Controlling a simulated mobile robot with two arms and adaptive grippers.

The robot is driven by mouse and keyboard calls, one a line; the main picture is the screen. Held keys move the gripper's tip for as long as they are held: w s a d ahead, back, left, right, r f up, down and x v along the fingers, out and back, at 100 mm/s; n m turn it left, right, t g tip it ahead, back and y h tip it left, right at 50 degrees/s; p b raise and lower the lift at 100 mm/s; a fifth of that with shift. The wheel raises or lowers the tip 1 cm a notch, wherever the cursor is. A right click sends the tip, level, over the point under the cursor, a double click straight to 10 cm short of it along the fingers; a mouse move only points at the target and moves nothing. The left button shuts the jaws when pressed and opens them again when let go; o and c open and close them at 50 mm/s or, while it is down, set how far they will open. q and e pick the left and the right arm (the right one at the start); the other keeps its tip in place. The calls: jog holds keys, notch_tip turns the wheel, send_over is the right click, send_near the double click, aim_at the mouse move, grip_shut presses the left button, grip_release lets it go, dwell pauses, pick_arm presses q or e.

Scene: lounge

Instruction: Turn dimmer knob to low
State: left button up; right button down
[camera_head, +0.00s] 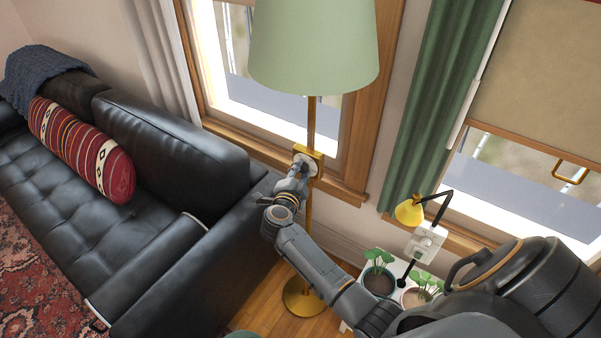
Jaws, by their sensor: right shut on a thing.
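A floor lamp with a pale green shade (314,45) stands in front of the window on a brass pole and a round brass base (303,298). A brass box (314,158) is fixed on the pole below the shade. A pale round dimmer knob (308,166) shows on the box's front, partly hidden by my gripper. My right gripper (302,168) is at the knob, with its fingers shut on it. The knob's marking and setting are too small to tell. My left gripper is not in view.
A black leather sofa (165,150) with a red striped pillow (82,150) stands left of the lamp, close to my arm. Potted plants (379,280), a small yellow lamp (409,211) and a white box (427,242) are at the right. A green curtain (440,100) hangs behind.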

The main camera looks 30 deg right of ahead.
jog(key=shift+s+f+m+t+b, duration=0.1)
jog(key=shift+f+m+t+b, duration=0.25)
jog(key=shift+m+b, duration=0.6)
jog(key=m+h+b, duration=0.1)
jog(key=m+b, duration=0.2)
jog(key=b, duration=0.2)
jog(key=m+t+h+b, duration=0.1)
jog(key=m+b, duration=0.2)
jog(key=b, duration=0.3)
jog(key=f+m+t+h+b, duration=0.1)
jog(key=m+b, duration=0.2)
jog(key=b, duration=0.3)
jog(key=shift+m+t, duration=0.25)
jog(key=shift+m, duration=0.1)
jog(key=shift+r+m+h+b, duration=0.2)
jog(key=shift+m+h+b, duration=0.3)
jog(key=shift+m+b, duration=0.4)
jog(key=c, duration=1)
grip_release()
jog(key=shift+r, duration=0.1)
